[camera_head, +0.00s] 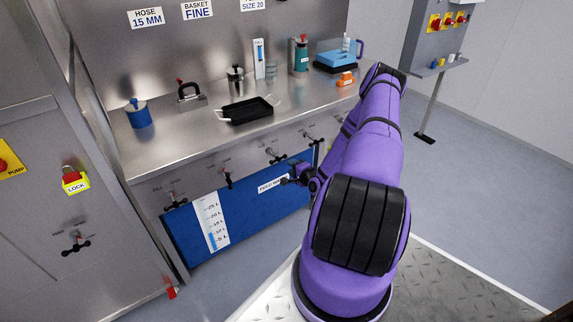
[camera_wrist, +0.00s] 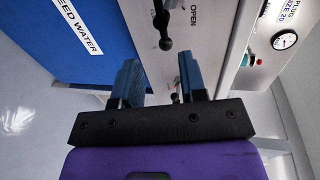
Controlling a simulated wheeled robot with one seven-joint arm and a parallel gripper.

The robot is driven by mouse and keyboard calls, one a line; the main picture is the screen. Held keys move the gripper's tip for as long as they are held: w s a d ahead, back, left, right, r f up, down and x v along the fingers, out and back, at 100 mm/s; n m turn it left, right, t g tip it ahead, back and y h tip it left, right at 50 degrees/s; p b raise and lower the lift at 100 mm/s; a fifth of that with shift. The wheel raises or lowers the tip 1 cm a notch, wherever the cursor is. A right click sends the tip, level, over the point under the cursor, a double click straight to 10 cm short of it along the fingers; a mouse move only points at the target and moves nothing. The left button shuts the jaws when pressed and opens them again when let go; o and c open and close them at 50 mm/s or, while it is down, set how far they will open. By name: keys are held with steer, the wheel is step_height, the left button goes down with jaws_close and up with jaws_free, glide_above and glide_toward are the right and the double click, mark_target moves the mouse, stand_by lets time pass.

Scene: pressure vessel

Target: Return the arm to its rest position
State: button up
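My purple arm reaches out and up from its base on the right in the head view, then folds down toward the front of the steel counter. My gripper (camera_head: 290,180) is small there, close to the blue feed water panel (camera_head: 255,208), and partly hidden by the arm. In the wrist view my gripper (camera_wrist: 160,78) has its two blue-grey fingers well apart with nothing held between them. A black valve handle (camera_wrist: 163,22) with a ball end lies beyond the fingertips, by the word OPEN. Whether the fingers touch anything is not shown.
The counter (camera_head: 185,135) holds a black tray (camera_head: 245,110), a blue canister (camera_head: 138,114) and an orange block (camera_head: 346,79). Several valve handles, including one (camera_head: 227,178), stick out from its front. A pressure gauge (camera_wrist: 285,40) is at right in the wrist view. Open floor (camera_head: 480,170) lies right.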

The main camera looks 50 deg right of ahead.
steer(key=shift+s+a+r, duration=0.1)
steer(key=shift+s+a, duration=0.05)
steer(key=shift+s, duration=0.55)
